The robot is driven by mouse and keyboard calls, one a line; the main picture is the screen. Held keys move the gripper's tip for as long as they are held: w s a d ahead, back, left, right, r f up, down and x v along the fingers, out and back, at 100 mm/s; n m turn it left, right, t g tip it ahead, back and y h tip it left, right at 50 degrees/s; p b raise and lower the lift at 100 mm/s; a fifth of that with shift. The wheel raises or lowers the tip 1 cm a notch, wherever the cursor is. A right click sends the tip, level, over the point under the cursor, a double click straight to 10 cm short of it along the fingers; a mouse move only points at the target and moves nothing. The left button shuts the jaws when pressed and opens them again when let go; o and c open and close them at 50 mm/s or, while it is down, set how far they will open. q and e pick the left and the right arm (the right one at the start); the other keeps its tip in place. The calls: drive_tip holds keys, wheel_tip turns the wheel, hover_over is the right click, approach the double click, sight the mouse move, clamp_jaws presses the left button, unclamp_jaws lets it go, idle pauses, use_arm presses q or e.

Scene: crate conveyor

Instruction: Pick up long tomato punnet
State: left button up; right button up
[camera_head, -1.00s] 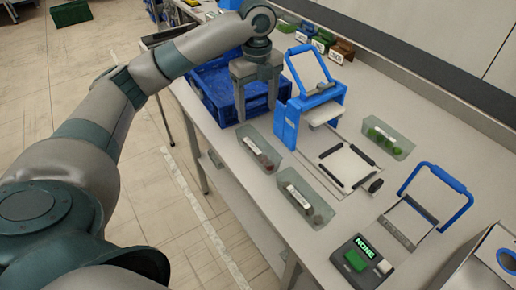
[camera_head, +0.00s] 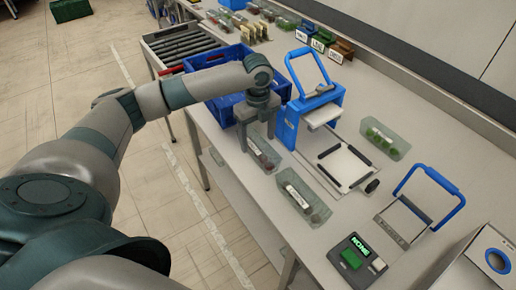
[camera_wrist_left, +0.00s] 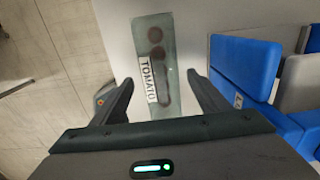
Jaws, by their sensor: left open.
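A long clear punnet with dark red tomatoes (camera_head: 264,155) lies on the white table beside the blue sealer. In the left wrist view the punnet (camera_wrist_left: 152,50) lies lengthwise between my fingers, with a white TOMATO label along its left side. My left gripper (camera_head: 258,143) is open and points down over it. In the left wrist view the fingertips (camera_wrist_left: 160,80) stand on either side of its near end. Contact cannot be told. My right gripper is not in view.
A blue crate (camera_head: 222,108) stands behind my gripper. The blue-framed sealer (camera_head: 289,127) stands close on the right. A green-filled punnet (camera_head: 385,138), a scale (camera_head: 343,163) and a NONE display box (camera_head: 357,260) are further right. The table's left edge is near.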

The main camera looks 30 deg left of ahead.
sight(258, 148)
use_arm(q)
drive_tip(key=shift+f, duration=0.1)
drive_tip(key=shift+f+p, duration=0.6)
drive_tip(key=shift+p, duration=0.15)
wheel_tip(258, 148, down, 3)
drive_tip(key=shift+f+p, duration=0.1)
drive_tip(key=shift+p, duration=0.5)
drive_tip(key=shift+f, duration=0.3)
drive_tip(key=shift+c, duration=0.6)
drive_tip(key=c, duration=1.1)
drive_tip(key=shift+o, duration=0.2)
drive_tip(key=shift+r, duration=0.1)
